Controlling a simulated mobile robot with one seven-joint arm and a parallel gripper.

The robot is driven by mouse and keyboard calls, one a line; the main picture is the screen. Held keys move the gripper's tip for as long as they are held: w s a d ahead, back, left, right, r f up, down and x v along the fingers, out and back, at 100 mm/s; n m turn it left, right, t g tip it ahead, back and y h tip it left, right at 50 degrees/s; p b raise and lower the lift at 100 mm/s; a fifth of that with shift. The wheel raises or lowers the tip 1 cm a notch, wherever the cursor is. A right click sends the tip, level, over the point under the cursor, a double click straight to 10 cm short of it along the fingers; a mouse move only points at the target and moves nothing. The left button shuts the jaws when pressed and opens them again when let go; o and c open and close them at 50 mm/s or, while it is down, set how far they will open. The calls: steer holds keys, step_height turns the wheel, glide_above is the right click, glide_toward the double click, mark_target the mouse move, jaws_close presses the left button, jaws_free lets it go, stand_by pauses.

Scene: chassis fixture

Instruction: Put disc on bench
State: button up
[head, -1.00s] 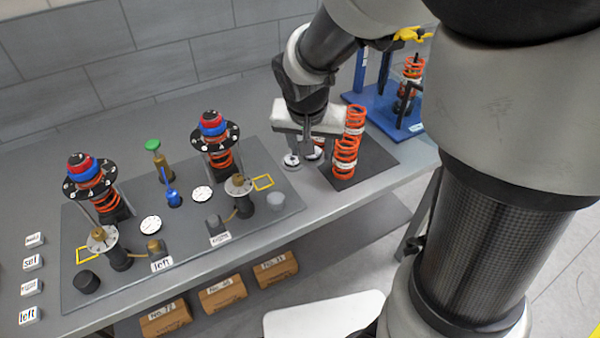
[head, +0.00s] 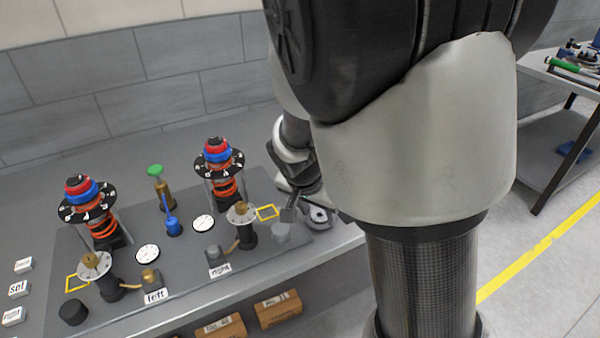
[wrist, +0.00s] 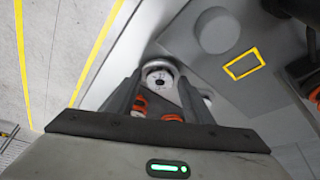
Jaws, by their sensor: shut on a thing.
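A pale round disc (wrist: 158,80) with a light face and small dark marks sits between the fingertips of my gripper (wrist: 160,84) in the wrist view. The fingers are shut on it. The disc (head: 319,216) shows beside the finger there. I cannot tell whether it touches the bench surface.
The dark fixture board (head: 190,258) carries two spring stacks (head: 219,158), gauges and labelled parts. A yellow square (wrist: 244,63) and grey puck (wrist: 219,31) are near the gripper. Another table (head: 560,85) stands at the far right.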

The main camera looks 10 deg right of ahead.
steer(key=shift+f, duration=0.15)
steer(key=shift+f, duration=0.15)
steer(key=o, duration=1.1)
